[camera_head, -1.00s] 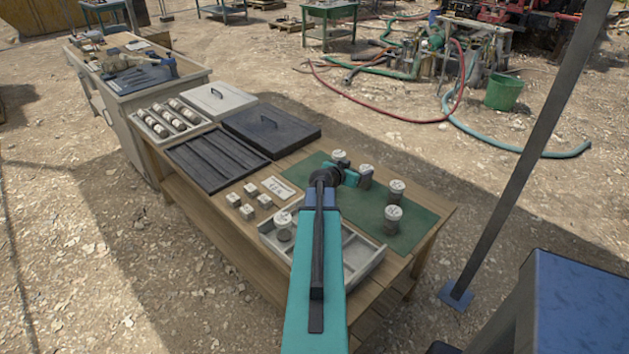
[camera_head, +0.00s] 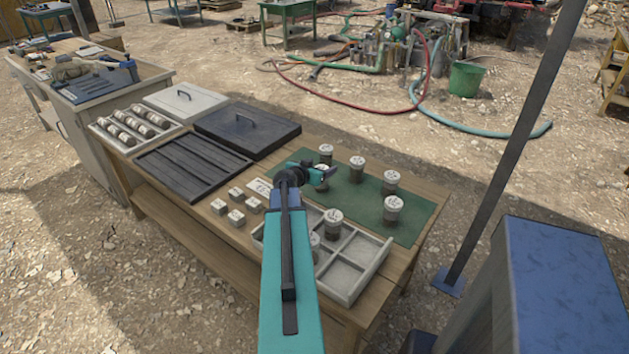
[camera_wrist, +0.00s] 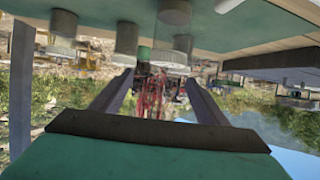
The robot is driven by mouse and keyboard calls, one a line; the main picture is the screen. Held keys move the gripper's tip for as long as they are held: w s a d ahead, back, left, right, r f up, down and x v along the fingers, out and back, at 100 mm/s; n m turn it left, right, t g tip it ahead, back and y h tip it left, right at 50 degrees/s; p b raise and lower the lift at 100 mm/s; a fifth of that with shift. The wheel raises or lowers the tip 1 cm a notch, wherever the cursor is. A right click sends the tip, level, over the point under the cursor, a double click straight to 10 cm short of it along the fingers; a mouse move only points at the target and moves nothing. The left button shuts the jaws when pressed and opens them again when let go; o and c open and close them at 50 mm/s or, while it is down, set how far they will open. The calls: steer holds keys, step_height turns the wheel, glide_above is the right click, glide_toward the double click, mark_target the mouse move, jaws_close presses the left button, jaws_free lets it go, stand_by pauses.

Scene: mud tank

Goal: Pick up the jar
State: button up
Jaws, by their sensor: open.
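Several grey jars with pale, marked lids stand upright on the green mat (camera_head: 355,195): one at the back (camera_head: 326,152), one beside it (camera_head: 357,163), and two at the right, a farther one (camera_head: 391,181) and a nearer one (camera_head: 393,209). Another jar stands partly behind my gripper (camera_head: 325,174). A jar (camera_head: 333,222) stands in the divided tray (camera_head: 375,270), and my arm partly hides a second one there. In the wrist view, upside down, my gripper (camera_wrist: 158,82) has its fingers apart with nothing between them. Jars (camera_wrist: 126,38) appear beyond. Which jar is meant is unclear.
Left of the mat are small pale blocks (camera_head: 236,193), a dark slotted tray (camera_head: 190,163), a dark lidded box (camera_head: 247,130) and a tray of core pieces (camera_head: 136,124). A slanted post (camera_head: 508,155) stands beyond the table's right side. The mat's front right is bare.

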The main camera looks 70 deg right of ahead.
steer(key=shift+w+f+b, duration=0.4)
steer(key=shift+f+b, duration=0.2)
steer(key=shift+f, duration=0.05)
step_height(320, 180, down, 2)
steer(key=shift+f+b, duration=0.1)
steer(key=shift+b, duration=0.95)
steer(key=shift+p+x, duration=0.4)
steer(key=shift+x, duration=0.7)
steer(key=shift+d, duration=0.1)
